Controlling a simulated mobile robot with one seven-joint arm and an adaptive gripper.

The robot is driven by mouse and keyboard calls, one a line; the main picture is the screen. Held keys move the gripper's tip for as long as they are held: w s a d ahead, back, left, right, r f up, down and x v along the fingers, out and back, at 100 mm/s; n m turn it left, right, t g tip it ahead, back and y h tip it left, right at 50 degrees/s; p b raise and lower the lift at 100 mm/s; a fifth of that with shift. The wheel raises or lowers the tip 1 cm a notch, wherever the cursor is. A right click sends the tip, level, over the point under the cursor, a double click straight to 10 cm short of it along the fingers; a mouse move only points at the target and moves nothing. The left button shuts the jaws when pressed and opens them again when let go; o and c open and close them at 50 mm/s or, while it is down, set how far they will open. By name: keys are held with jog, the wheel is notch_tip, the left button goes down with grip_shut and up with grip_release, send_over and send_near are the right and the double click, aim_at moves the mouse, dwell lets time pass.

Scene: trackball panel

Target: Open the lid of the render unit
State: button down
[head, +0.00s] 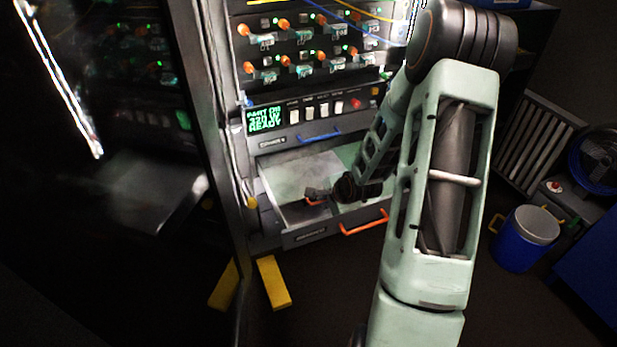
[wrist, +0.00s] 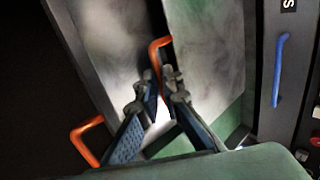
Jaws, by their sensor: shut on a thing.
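The render unit appears to be the pulled-out drawer (head: 300,236) low in the rack, with an orange handle (head: 364,222) on its front, also in the wrist view (wrist: 86,141). A pale grey lid panel (head: 300,172) lies inside it; it also shows in the wrist view (wrist: 205,45). A smaller orange handle (wrist: 154,50) is on the lid. My gripper (head: 322,194) reaches down into the drawer, and in the wrist view its fingertips (wrist: 158,82) are closed around the lower end of this handle. The fingers hide part of the handle. I cannot tell whether the lid is raised.
Above the drawer is a unit with a blue handle (head: 320,136) and a green display (head: 265,118). A dark glossy door (head: 150,190) stands at left. Yellow blocks (head: 273,282) lie on the floor below. A blue bucket (head: 525,240) stands at right.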

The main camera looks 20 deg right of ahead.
notch_tip(320, 180, up, 3)
jog(key=p, duration=0.3)
jog(key=shift+w+r, duration=0.1)
jog(key=shift+w, duration=0.05)
jog(key=shift+w+r+p, duration=0.2)
jog(key=shift+r+p, duration=0.55)
jog(key=shift+r, duration=0.05)
jog(key=shift+w+r+p, duration=0.2)
jog(key=shift+r+p, duration=0.55)
jog(key=shift+r, duration=0.05)
jog(key=shift+w+r+p, duration=0.3)
jog(key=shift+r+p, duration=0.35)
jog(key=shift+r, duration=0.1)
jog(key=shift+w+r+p, duration=0.3)
jog(key=shift+r+p, duration=0.35)
jog(key=shift+r, duration=0.15)
